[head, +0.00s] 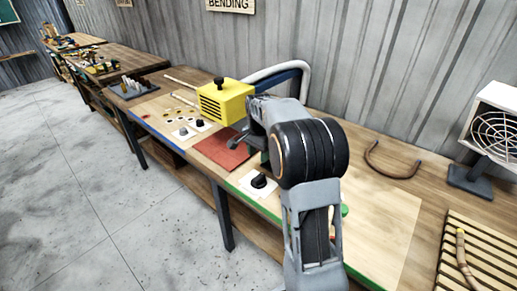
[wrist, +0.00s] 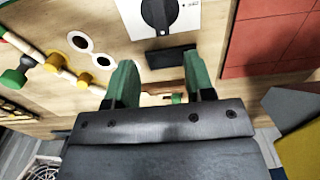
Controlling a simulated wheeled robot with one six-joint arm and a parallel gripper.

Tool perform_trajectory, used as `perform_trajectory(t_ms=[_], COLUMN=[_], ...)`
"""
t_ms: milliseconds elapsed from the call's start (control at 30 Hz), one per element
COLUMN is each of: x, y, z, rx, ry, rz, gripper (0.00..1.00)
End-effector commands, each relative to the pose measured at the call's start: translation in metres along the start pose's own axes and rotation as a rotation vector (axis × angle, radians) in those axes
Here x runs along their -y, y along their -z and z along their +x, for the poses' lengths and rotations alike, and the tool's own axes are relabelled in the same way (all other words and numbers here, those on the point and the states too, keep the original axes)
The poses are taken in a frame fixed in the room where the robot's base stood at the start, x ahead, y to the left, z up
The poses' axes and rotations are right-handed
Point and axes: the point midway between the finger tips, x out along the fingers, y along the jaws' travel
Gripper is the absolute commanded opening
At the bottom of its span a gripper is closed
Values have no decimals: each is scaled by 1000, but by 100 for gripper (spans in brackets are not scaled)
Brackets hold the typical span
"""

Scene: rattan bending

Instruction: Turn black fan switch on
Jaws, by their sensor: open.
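A black rotary switch (head: 259,182) sits on a white plate on the green-edged part of the bench, just left of my arm. In the wrist view the black switch (wrist: 159,14) is at the top, cut off by the frame edge, with a pale pointer line on it. My gripper (wrist: 160,72) has two green fingers spread apart with nothing held between them. Its fingertips are below the switch in that picture, apart from it. A white fan (head: 494,135) with a wire guard stands at the right; whether it turns cannot be told.
A red mat (head: 226,148) lies left of the switch, with a yellow box (head: 226,101) behind it. Smaller dark knobs (head: 199,123) are farther left. A bent rattan piece (head: 386,168) and a slatted rack (head: 485,259) lie right. A dark block (wrist: 171,57) is near my fingertips.

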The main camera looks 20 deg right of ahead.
Motion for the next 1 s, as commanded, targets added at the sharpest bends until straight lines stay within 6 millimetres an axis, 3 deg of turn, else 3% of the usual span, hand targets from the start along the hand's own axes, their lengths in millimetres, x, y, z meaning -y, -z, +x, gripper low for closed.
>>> perform_trajectory(t_ms=[300, 833, 1000], x=[0, 0, 2], y=[0, 0, 1], z=[-21, -22, -19], rx=[0, 1, -11], ry=[0, -1, 13], rz=[0, 0, -123], gripper=[49, 49, 49])
